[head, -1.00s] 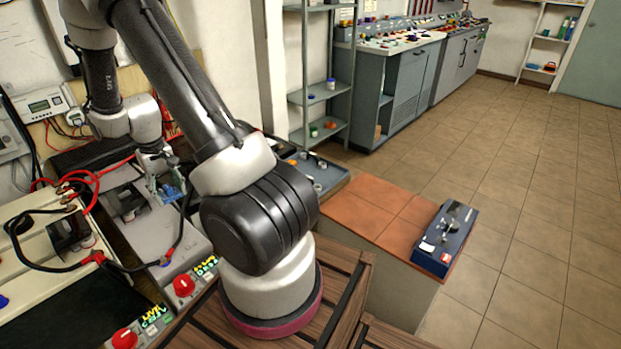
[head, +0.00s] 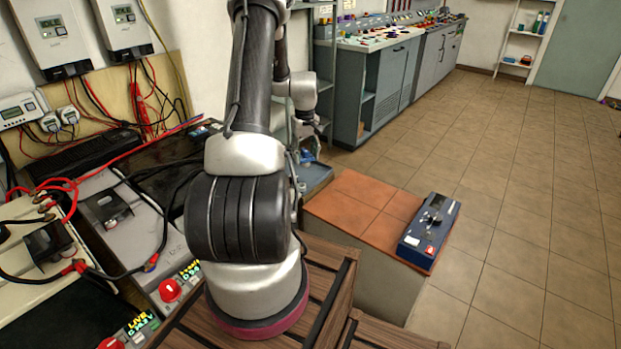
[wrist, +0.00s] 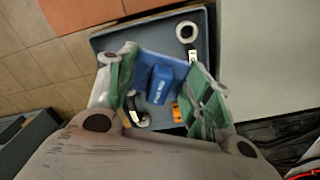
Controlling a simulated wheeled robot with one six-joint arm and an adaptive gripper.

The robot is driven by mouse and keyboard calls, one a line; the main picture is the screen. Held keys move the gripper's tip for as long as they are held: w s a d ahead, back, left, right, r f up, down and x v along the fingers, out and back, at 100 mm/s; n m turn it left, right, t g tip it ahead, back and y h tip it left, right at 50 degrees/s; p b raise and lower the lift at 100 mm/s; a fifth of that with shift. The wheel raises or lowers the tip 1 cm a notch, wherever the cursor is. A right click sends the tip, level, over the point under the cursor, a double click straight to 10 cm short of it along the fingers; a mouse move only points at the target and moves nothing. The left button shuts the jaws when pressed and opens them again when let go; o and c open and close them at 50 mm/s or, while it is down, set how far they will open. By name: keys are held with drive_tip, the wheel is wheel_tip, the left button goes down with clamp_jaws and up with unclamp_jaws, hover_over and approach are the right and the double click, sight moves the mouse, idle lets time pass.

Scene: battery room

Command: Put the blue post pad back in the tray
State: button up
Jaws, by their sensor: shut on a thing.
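The blue post pad (wrist: 160,84) is held between the fingers of my gripper (wrist: 164,72) in the wrist view, with pale lettering on its face. My gripper is shut on it. The grey-blue tray (wrist: 112,40) lies beneath the pad and appears lower than it; the exact gap cannot be told. In the head view my gripper (head: 307,152) is over the tray (head: 318,178), which my arm partly hides.
In the tray are a pale ring-ended piece (wrist: 187,32), another ring-shaped piece (wrist: 140,119) and an orange piece (wrist: 177,112). Orange tiles (head: 350,212) and a blue case (head: 430,228) lie right of the tray. Batteries with cables (head: 105,208) stand left.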

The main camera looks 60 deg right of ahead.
sight(311, 177)
drive_tip(key=shift+s+d+r+n, duration=0.1)
drive_tip(key=shift+s+d+n, duration=0.3)
drive_tip(key=shift+s+d, duration=0.35)
drive_tip(key=n, duration=0.1)
drive_tip(key=d+r+n, duration=0.1)
drive_tip(key=n, duration=0.1)
drive_tip(key=shift+w+d, duration=0.2)
drive_tip(key=shift+w, duration=0.1)
drive_tip(key=shift+a+n, duration=0.1)
drive_tip(key=shift+n, duration=0.7)
wheel_tip(311, 177, down, 10)
drive_tip(key=shift+f, duration=0.15)
drive_tip(key=o, duration=1.1)
drive_tip(key=shift+c, duration=0.2)
